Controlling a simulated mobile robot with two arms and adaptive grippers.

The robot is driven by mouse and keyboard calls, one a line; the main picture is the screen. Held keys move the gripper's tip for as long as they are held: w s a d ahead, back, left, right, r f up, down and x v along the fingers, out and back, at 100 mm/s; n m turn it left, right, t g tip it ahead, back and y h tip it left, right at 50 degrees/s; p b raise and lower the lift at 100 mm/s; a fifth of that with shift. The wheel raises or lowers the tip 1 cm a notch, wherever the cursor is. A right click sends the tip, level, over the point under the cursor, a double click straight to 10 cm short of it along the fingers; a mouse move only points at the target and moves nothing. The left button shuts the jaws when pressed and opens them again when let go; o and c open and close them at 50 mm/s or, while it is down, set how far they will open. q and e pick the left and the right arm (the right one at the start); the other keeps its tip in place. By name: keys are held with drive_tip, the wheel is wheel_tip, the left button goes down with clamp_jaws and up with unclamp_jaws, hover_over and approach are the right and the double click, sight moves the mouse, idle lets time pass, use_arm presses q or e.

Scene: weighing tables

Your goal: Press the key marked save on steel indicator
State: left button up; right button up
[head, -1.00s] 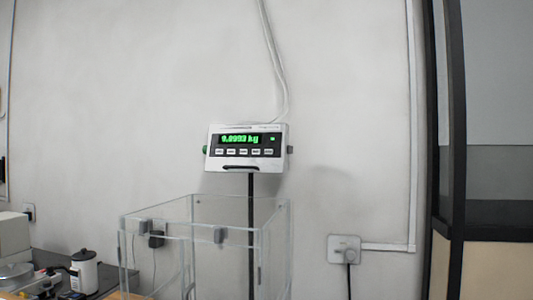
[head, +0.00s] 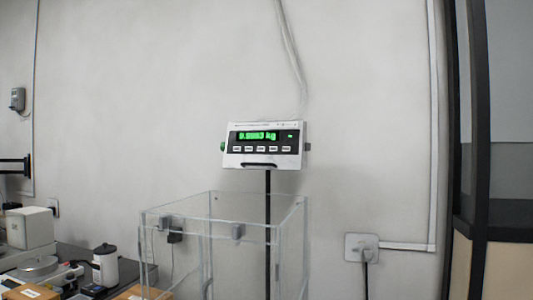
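The steel indicator (head: 264,145) is a pale box on a dark upright post (head: 268,208), in the middle of the head view. Its display (head: 258,135) is lit with green digits and "kg". A row of several small keys (head: 261,149) runs below the display; their markings are too small to read. Neither of my grippers shows in the head view.
A clear open-topped glass enclosure (head: 178,222) stands below the indicator, around or in front of its post. At the lower left are a white box (head: 30,228), a white canister (head: 106,266) and a balance (head: 38,268). A wall socket (head: 361,247) and dark frame (head: 477,150) are right.

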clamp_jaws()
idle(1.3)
